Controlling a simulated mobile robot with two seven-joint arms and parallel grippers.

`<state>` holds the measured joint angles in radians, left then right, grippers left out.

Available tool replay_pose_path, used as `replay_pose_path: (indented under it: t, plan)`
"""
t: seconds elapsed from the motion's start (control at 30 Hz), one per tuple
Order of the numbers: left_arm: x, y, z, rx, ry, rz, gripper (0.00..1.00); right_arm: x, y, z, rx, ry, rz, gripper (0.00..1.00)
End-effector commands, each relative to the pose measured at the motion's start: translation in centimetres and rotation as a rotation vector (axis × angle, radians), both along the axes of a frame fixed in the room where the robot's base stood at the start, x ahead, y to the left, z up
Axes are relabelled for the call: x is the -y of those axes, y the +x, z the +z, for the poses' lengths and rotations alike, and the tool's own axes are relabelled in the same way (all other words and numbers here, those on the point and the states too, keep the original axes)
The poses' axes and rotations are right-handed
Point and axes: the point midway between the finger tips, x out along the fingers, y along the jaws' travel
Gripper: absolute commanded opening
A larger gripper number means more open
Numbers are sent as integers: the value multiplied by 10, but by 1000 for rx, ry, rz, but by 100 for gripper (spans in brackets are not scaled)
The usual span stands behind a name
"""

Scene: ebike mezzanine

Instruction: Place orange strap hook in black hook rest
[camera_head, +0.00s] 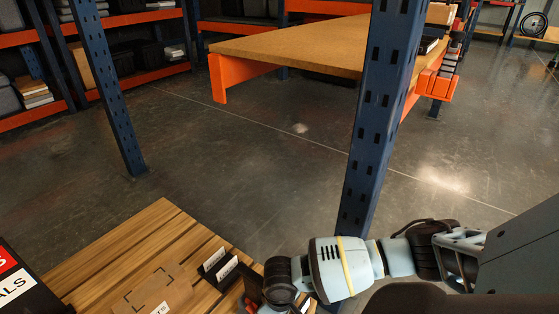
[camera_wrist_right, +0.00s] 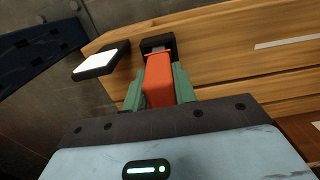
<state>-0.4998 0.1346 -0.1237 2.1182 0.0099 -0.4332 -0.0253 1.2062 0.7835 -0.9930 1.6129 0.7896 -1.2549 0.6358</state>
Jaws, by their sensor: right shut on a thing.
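My right gripper (camera_wrist_right: 159,88) has its green fingers shut on the orange strap hook (camera_wrist_right: 158,78) in the right wrist view. The hook's far end, with a small grey tip, points at a black bracket (camera_wrist_right: 145,43), which looks like the black hook rest, at the wooden edge. The tip overlaps the bracket's opening; I cannot tell whether it is seated inside. In the head view my right arm reaches to the bottom centre, and its wrist hides most of the gripper and hook. My left gripper is not in view.
A black block with a white top (camera_wrist_right: 97,61) sits left of the bracket. A blue rack post (camera_head: 372,130) stands close behind my right arm.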

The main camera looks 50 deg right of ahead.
Motion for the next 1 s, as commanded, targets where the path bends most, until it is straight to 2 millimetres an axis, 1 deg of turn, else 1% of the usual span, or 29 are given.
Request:
replay_pose_path:
  t: [0.13,0.17,0.3,0.57,0.67,0.77,0.87,1.0]
  plan:
    - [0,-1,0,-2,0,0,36,-1,0,-4,1,1,0,0]
    - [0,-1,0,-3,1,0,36,-1,0,-3,1,1,0,31]
    - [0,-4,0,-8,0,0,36,0,0,-3,0,1,0,49]
    - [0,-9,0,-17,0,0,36,0,0,-3,0,0,0,49]
    - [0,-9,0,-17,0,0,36,0,0,0,0,-1,1,49]
    - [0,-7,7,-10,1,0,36,0,0,13,1,1,0,49]
    - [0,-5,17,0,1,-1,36,0,0,32,3,1,0,49]
    - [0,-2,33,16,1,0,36,0,0,62,3,1,0,49]
